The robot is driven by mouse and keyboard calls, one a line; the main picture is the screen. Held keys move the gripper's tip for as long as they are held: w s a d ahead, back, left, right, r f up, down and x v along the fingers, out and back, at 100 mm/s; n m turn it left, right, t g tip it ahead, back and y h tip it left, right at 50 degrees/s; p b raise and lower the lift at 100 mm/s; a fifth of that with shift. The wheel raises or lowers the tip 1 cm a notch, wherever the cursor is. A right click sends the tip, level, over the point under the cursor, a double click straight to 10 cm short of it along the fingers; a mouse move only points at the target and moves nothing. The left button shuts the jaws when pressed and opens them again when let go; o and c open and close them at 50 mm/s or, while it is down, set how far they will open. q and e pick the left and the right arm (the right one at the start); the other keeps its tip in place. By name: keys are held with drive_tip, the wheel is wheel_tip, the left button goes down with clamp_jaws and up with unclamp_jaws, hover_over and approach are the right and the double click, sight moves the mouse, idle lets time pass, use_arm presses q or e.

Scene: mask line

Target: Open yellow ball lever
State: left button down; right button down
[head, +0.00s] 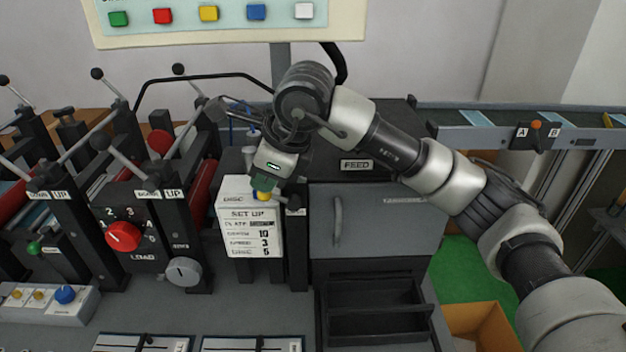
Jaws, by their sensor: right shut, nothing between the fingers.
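The yellow ball (264,196) of the lever shows just above the white SET UP card, at the front of the dark machine. My right gripper (264,183) reaches down to it from above, its shut fingertips at the top of the ball. Whether they touch the ball cannot be told. The fingers hold nothing. The lever's shaft is mostly hidden behind my gripper and the card. My left gripper is not in view.
The SET UP card (250,232) hangs below the ball. A grey FEED cabinet (375,220) stands to the right, with a dark open tray (375,310) below. Several black-knobbed levers and a red dial (123,236) are at left. A conveyor (480,118) runs at back right.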

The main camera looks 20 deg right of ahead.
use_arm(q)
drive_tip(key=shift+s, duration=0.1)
use_arm(e)
drive_tip(key=shift+d, duration=0.1)
use_arm(q)
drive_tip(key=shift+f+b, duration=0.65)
drive_tip(key=shift+b, duration=0.05)
use_arm(e)
drive_tip(key=shift+s+d+f, duration=0.2)
drive_tip(key=shift+d+f, duration=0.15)
drive_tip(key=shift+d, duration=0.3)
